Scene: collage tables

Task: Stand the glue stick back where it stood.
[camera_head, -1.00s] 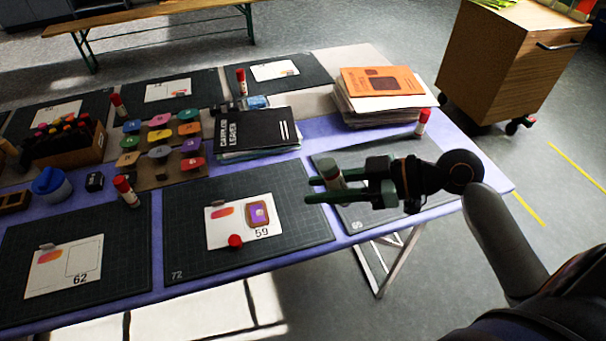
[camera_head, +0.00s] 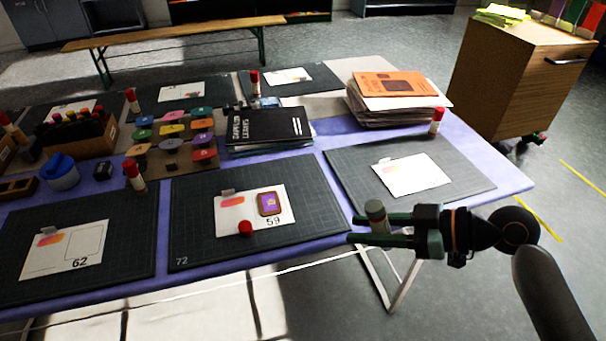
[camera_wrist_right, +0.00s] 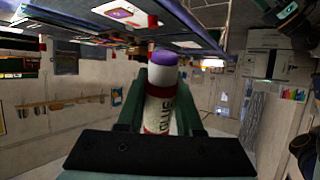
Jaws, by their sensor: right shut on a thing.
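In the right wrist view the glue stick (camera_wrist_right: 161,100) sits between the fingers. A red cap (camera_head: 245,229) lies on the card (camera_head: 228,211) marked 59, on the middle front mat (camera_head: 190,245). Other red-capped glue sticks stand by other mats, including one at the left (camera_head: 134,176) and one at the right (camera_head: 436,122). My left gripper is not in view.
The right front mat (camera_head: 460,190) holds a white card (camera_head: 411,175). Behind are a stack of paper with an orange folder (camera_head: 394,85), dark books (camera_head: 268,126), colored stamps and a marker box (camera_head: 84,139). A wooden cabinet (camera_head: 510,75) stands beyond the table.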

